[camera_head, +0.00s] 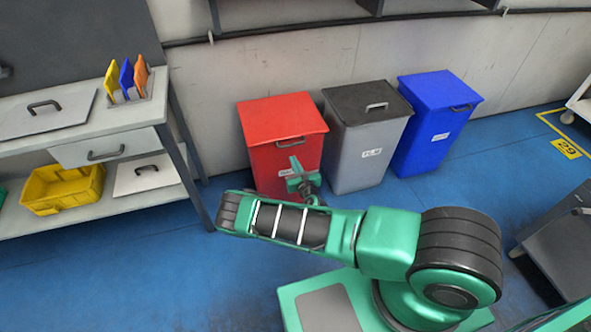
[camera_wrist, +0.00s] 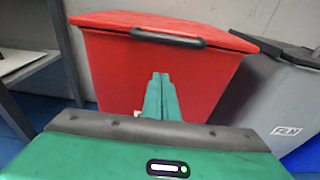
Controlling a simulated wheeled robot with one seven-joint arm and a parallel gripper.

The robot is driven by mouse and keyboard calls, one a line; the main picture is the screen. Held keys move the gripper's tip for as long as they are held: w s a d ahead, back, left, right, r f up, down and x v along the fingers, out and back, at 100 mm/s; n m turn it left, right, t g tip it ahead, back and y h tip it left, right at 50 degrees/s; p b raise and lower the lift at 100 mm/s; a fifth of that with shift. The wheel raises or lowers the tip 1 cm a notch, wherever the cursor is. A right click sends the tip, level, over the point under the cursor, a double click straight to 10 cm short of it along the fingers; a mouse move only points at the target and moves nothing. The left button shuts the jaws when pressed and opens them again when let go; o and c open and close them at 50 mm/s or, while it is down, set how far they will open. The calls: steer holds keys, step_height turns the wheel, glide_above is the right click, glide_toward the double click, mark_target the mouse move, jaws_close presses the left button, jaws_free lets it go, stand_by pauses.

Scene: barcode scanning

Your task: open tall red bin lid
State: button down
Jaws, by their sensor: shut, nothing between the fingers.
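The tall red bin (camera_head: 283,168) stands against the wall, left of a grey bin. Its red lid (camera_head: 281,117) is closed, with a dark handle (camera_head: 290,142) at the front edge. In the wrist view the red bin (camera_wrist: 115,85) fills the middle, and its handle (camera_wrist: 168,38) sits under the lid's front edge (camera_wrist: 220,38). My gripper (camera_head: 295,163) is in front of the bin, below the handle. In the wrist view my green fingers (camera_wrist: 160,80) are together and empty, pointing toward the handle. Whether they touch the bin is unclear.
A grey bin (camera_head: 358,158) with a dark lid and a blue bin (camera_head: 428,140) stand to the right. A workbench (camera_head: 140,113) with a yellow crate (camera_head: 62,190) on its lower shelf stands to the left. Blue floor (camera_head: 165,275) is open in front.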

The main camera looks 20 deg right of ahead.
steer(key=w, duration=0.3)
steer(key=shift+s+r, duration=0.2)
steer(key=shift+r, duration=0.7)
steer(key=shift+s+r, duration=0.2)
steer(key=shift+r, duration=0.7)
